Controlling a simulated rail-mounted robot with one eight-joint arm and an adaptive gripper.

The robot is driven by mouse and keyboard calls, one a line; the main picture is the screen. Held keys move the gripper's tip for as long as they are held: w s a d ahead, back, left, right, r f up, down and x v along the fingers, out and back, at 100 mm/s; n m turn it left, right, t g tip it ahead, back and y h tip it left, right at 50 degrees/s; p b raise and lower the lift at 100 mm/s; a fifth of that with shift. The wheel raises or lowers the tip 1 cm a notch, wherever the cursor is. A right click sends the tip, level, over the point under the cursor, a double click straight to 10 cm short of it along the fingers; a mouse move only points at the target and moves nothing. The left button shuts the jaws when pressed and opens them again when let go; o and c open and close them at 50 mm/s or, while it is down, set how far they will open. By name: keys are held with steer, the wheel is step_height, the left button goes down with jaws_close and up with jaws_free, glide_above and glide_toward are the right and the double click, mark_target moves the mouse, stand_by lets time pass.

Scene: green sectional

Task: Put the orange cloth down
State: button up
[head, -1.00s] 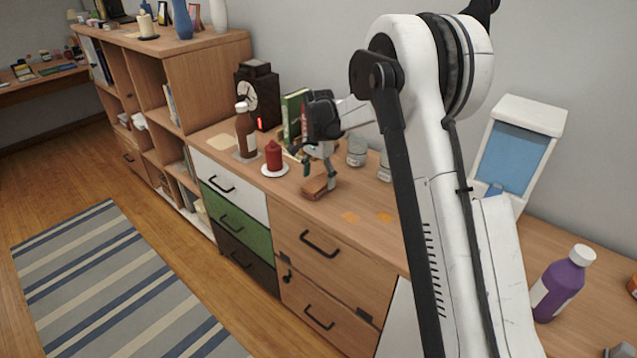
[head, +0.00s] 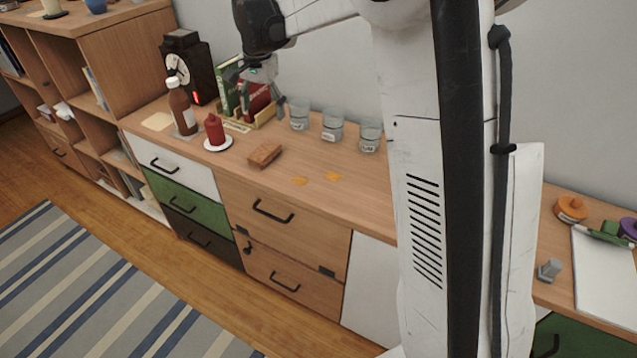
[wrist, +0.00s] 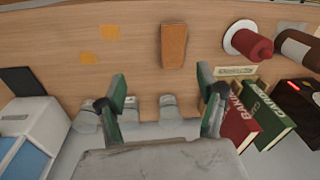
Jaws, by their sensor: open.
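The orange cloth (head: 265,155) appears as a folded, brownish-orange slab lying flat on the wooden cabinet top, near its front edge. It also shows in the wrist view (wrist: 173,46), beyond my fingertips. My gripper (head: 260,92) is open and empty, raised above the back of the cabinet top near the books. In the wrist view my gripper (wrist: 162,80) has its two fingers spread wide with nothing between them. The cloth is apart from both fingers.
A red bottle (head: 214,131) on a white plate, a brown bottle (head: 181,106) and a black clock machine (head: 188,66) stand left of the cloth. Books (wrist: 262,115) and several glass jars (head: 333,124) line the back. Two flat orange patches (head: 332,176) lie to the right.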

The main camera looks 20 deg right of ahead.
steer(key=s+r+n+t, duration=0.2)
steer(key=s+r, duration=0.2)
steer(key=s, duration=0.5)
steer(key=s+r+n+t, duration=0.15)
steer(key=s+r, duration=0.25)
steer(key=s, duration=0.6)
steer(key=s+f+n+t, duration=0.1)
steer(key=s+f+n, duration=0.1)
steer(key=s, duration=0.6)
steer(key=s+f+n+t, duration=0.1)
steer(key=s+f+n, duration=0.2)
steer(key=s, duration=0.6)
steer(key=shift+f, duration=0.55)
steer(key=shift+o, duration=0.5)
steer(key=shift+s+n+t, duration=0.1)
steer(key=shift+n+t, duration=0.15)
